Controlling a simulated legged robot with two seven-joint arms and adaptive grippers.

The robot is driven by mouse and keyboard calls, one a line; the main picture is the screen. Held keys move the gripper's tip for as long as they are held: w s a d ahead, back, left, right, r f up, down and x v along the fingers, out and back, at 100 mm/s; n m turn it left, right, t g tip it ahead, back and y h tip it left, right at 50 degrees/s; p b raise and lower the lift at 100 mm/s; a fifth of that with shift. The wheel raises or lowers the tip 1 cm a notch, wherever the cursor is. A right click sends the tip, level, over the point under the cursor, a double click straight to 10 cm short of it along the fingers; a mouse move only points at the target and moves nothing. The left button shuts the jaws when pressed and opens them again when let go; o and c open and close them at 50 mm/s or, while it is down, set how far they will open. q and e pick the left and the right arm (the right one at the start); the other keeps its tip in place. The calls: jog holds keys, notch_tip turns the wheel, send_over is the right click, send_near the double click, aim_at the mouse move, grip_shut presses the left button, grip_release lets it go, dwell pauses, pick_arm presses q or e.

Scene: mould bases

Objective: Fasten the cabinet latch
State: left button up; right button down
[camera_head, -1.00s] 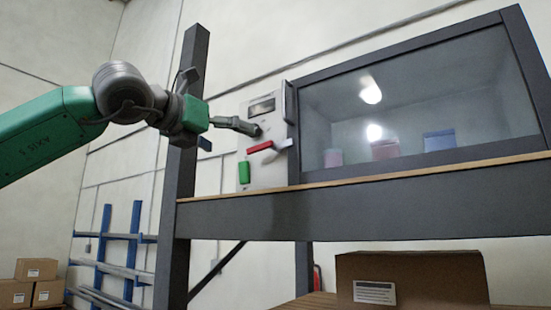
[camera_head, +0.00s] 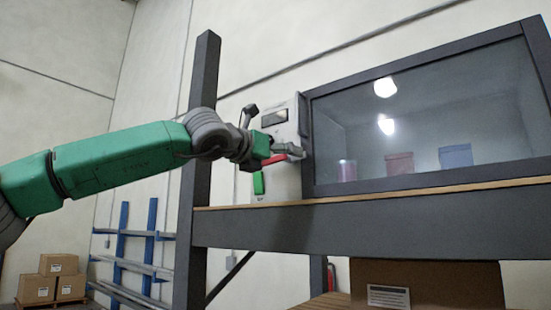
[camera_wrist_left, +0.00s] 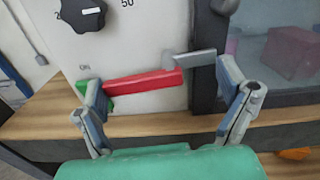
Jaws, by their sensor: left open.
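The cabinet's light grey panel (camera_head: 285,185) carries the latch, a red handle (camera_head: 276,160) that shows well in the left wrist view (camera_wrist_left: 143,88). The handle lies nearly level, and a grey piece (camera_wrist_left: 190,59) at its right end reaches onto the dark door frame (camera_head: 308,140). My left gripper (camera_head: 283,150) is at the panel, over the handle. In the wrist view its open fingers (camera_wrist_left: 162,80) stand either side of the handle, the left one near its left end. Whether they touch it, I cannot tell. My right gripper is not in view.
A black knob (camera_wrist_left: 83,14) sits above the handle, and a green switch (camera_head: 258,184) below it. The glazed cabinet (camera_head: 425,110) holds coloured bins and stands on a wood-topped shelf (camera_head: 370,197). A dark post (camera_head: 202,90) rises close behind my left arm.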

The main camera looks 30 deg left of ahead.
pick_arm(q)
jog(key=shift+w+d+f, duration=0.1)
jog(key=shift+w+f, duration=0.05)
jog(key=shift+w, duration=0.05)
jog(key=shift+w+a+f, duration=0.15)
jog(key=shift+a, duration=0.35)
jog(key=shift+w+a+f, duration=0.1)
jog(key=shift+a+f, duration=0.05)
jog(key=shift+a, duration=0.3)
jog(key=c, duration=0.6)
jog(key=shift+a, duration=0.35)
jog(key=c, duration=0.5)
jog(key=shift+d+r, duration=0.1)
jog(key=shift+d, duration=0.1)
jog(key=shift+c, duration=0.2)
jog(key=shift+s+d+r, duration=0.1)
jog(key=shift+d+r, duration=0.1)
jog(key=shift+d+r+m+p, duration=0.1)
jog(key=shift+r+m+p, duration=0.05)
jog(key=shift+m+p, duration=0.4)
jog(key=shift+a, duration=0.3)
jog(key=o, duration=1.1)
jog(key=shift+o, duration=0.2)
jog(key=shift+s, duration=0.1)
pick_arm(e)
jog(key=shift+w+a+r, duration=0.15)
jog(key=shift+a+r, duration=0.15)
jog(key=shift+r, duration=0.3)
